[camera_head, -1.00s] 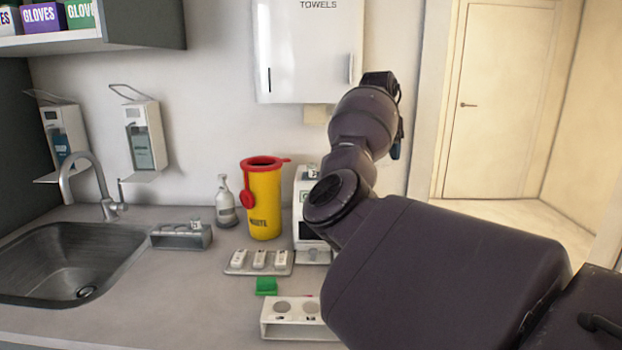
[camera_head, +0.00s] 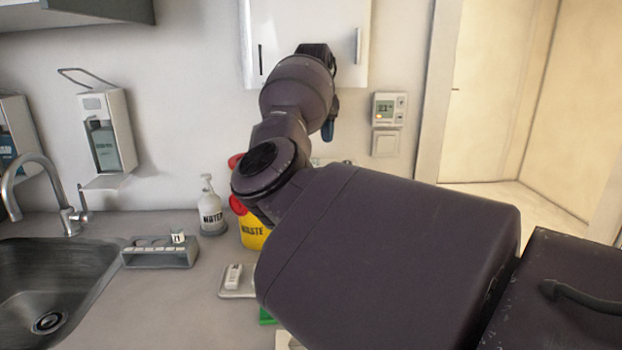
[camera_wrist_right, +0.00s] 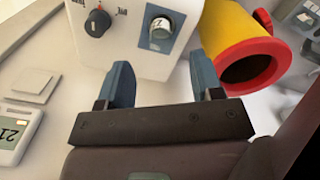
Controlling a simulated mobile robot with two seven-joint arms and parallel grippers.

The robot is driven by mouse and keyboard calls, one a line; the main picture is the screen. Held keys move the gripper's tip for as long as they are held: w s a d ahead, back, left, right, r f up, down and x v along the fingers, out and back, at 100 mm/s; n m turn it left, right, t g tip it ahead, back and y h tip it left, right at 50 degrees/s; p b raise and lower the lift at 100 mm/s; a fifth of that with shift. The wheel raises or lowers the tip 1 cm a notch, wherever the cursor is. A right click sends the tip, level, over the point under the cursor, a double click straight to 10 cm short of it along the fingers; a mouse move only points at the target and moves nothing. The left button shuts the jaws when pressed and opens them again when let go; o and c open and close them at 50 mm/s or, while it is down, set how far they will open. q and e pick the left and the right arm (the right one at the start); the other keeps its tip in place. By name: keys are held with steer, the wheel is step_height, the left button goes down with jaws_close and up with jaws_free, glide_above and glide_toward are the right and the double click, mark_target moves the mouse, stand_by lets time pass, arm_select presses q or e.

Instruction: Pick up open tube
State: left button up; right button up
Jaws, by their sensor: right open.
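My right gripper (camera_wrist_right: 162,80) is open and empty, with its two blue fingers apart, in the wrist view. It also shows in the head view (camera_head: 329,130), raised in front of the wall. Beyond the fingers in the wrist view is a white device (camera_wrist_right: 125,52) with a dark knob and a round port. A small tube-like piece (camera_wrist_right: 160,30) with a white, marked end sits in that port, apart from the fingers. I cannot tell whether it is the open tube. In the head view my right arm hides most of the device. My left gripper is not in view.
The yellow waste bin with red rim (camera_wrist_right: 238,45) stands close beside the device. The sink (camera_head: 50,290) is at left. A thermostat (camera_head: 389,108) is on the wall.

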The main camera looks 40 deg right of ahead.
steer(key=f+b, duration=0.1)
steer(key=f, duration=0.6)
steer(key=shift+w+b, duration=0.2)
steer(key=shift+b, duration=0.2)
steer(key=shift+f, duration=0.3)
steer(key=shift+s, duration=0.1)
steer(key=shift+d+r, duration=0.1)
steer(key=shift+c, duration=0.2)
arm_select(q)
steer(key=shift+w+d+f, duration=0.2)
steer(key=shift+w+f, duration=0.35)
arm_select(e)
steer(key=c, duration=1)
